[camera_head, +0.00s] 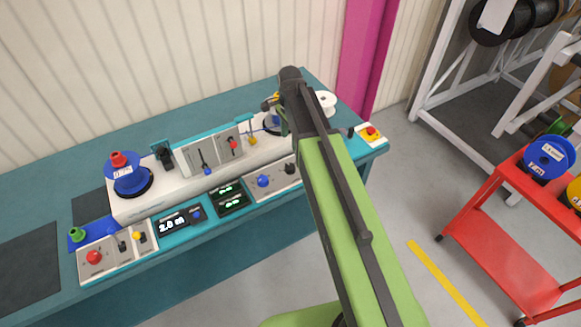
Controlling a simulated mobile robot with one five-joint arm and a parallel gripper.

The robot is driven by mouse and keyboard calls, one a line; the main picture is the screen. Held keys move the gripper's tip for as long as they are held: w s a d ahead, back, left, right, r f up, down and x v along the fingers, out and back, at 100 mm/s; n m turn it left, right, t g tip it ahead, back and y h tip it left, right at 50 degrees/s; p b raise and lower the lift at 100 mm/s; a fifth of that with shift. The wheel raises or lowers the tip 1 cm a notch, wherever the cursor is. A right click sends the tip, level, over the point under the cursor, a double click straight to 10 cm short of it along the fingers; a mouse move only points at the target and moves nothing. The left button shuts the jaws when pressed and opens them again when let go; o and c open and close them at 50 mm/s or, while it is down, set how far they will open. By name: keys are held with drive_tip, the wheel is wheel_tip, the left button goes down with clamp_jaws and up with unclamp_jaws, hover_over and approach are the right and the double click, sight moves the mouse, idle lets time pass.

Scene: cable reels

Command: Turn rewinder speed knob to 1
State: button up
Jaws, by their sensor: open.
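The rewinder machine (160,206) stands on a teal bench, with control panels along its front. A blue knob (263,181) and a black knob (289,168) sit on a grey panel at the right front, just left of my arm. A smaller blue knob (197,214) sits beside the display reading 2.0 m. The labels are too small to read, so I cannot tell which one is the speed knob. My gripper (270,104) is open, at the far end of my green arm, above the back right of the machine and apart from these knobs. My arm hides part of the machine's right side.
A blue reel (131,179) sits on the machine's left, a white reel (326,102) at its right. A red button (94,257) is at the left front; a yellow-based red stop button (371,132) is at the bench's right end. A red cart (500,245) stands at right.

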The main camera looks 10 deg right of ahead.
sight(290, 166)
wheel_tip(290, 166, down, 15)
drive_tip(key=b, duration=1.3)
drive_tip(key=shift+r, duration=0.15)
clamp_jaws()
